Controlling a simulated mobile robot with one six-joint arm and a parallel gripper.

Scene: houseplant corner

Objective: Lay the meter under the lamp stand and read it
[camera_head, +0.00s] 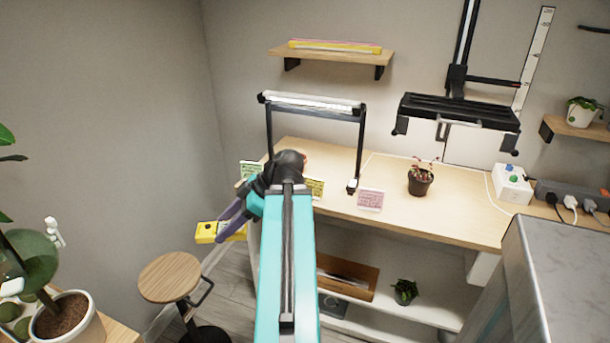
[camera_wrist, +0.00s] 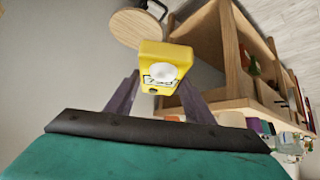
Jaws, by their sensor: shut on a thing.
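The yellow meter (camera_head: 208,232) is at the tip of my gripper, left of the wooden bench in the head view. In the wrist view the meter (camera_wrist: 165,62) shows a white dome and a small display, too small to read. My gripper (camera_head: 226,228) is shut on it, with a purple finger (camera_wrist: 122,98) at each side. They hang in the air near the round stool. The lamp stand (camera_head: 312,104), a black frame with a white tube across its top, stands on the bench to the right of my gripper. My arm hides part of its left foot.
The bench (camera_head: 452,216) carries a potted plant (camera_head: 420,178), a pink card (camera_head: 370,199), a yellow card (camera_head: 315,188) and a green card (camera_head: 250,169). A round stool (camera_head: 170,276) stands left of it. A black fixture (camera_head: 458,110) hangs over the bench. A grey surface (camera_head: 570,270) is at the right.

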